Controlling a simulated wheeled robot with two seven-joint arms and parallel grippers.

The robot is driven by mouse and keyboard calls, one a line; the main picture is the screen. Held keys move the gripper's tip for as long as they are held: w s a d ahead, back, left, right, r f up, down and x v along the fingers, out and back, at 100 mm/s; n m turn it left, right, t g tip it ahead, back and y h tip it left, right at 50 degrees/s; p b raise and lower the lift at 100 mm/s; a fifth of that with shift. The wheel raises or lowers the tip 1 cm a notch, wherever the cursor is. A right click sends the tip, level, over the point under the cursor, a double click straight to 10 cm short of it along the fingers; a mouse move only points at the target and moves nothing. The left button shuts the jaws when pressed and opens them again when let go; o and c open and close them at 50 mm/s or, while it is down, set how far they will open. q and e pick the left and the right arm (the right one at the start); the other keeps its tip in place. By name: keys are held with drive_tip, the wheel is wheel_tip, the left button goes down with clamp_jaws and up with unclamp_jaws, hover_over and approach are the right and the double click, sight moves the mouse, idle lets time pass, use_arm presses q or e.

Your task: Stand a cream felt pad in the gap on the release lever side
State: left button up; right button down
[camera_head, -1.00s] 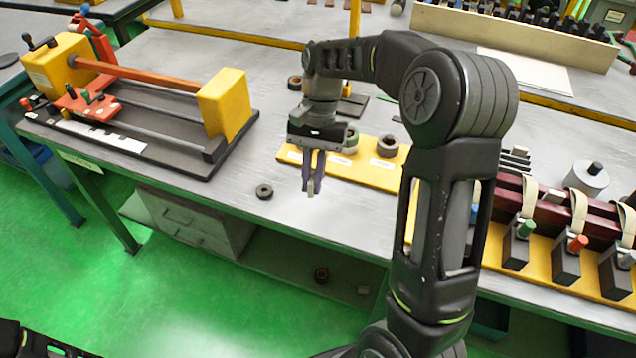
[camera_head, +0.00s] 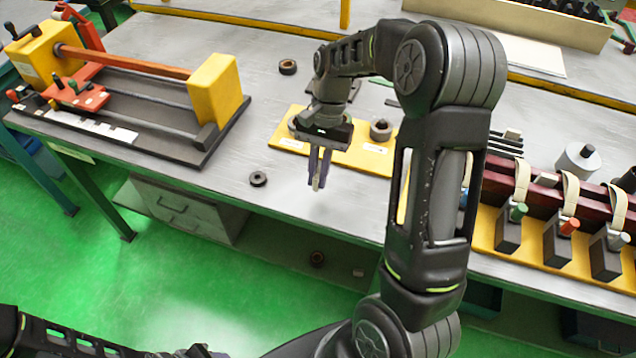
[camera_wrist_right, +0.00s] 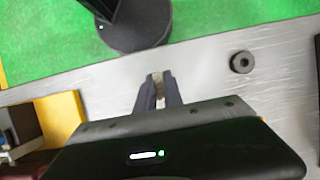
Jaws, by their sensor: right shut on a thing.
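My right gripper (camera_head: 318,184) is shut on a small pale, cream-looking piece (camera_wrist_right: 158,88), whose tip shows between the fingers. It is held near the table's front edge, and the fingers hide most of it. The long fixture (camera_head: 190,150) at the left has two yellow blocks, an orange-brown bar (camera_head: 125,60) and red lever parts (camera_head: 85,95). The gripper is to the right of this fixture and apart from it. I cannot make out the gap or tell which part is the release lever. My left gripper is out of view.
A dark ring (camera_head: 258,179) lies on the table (camera_head: 235,190), left of the gripper; it also shows in the wrist view (camera_wrist_right: 243,62). A yellow board (camera_head: 350,158) behind the gripper carries ring parts. Dark blocks with coloured knobs (camera_head: 517,212) stand at the right.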

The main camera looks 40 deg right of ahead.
wheel_tip(320, 180, down, 3)
drive_tip(key=shift+r+p, duration=0.1)
drive_tip(key=shift+p, duration=0.2)
drive_tip(key=shift+f, duration=0.5)
drive_tip(key=c, duration=1.9)
unclamp_jaws()
drive_tip(key=shift+f, duration=0.2)
drive_tip(key=shift+c, duration=0.2)
drive_tip(key=o, duration=0.5)
drive_tip(key=shift+c, duration=0.2)
drive_tip(key=shift+r, duration=0.1)
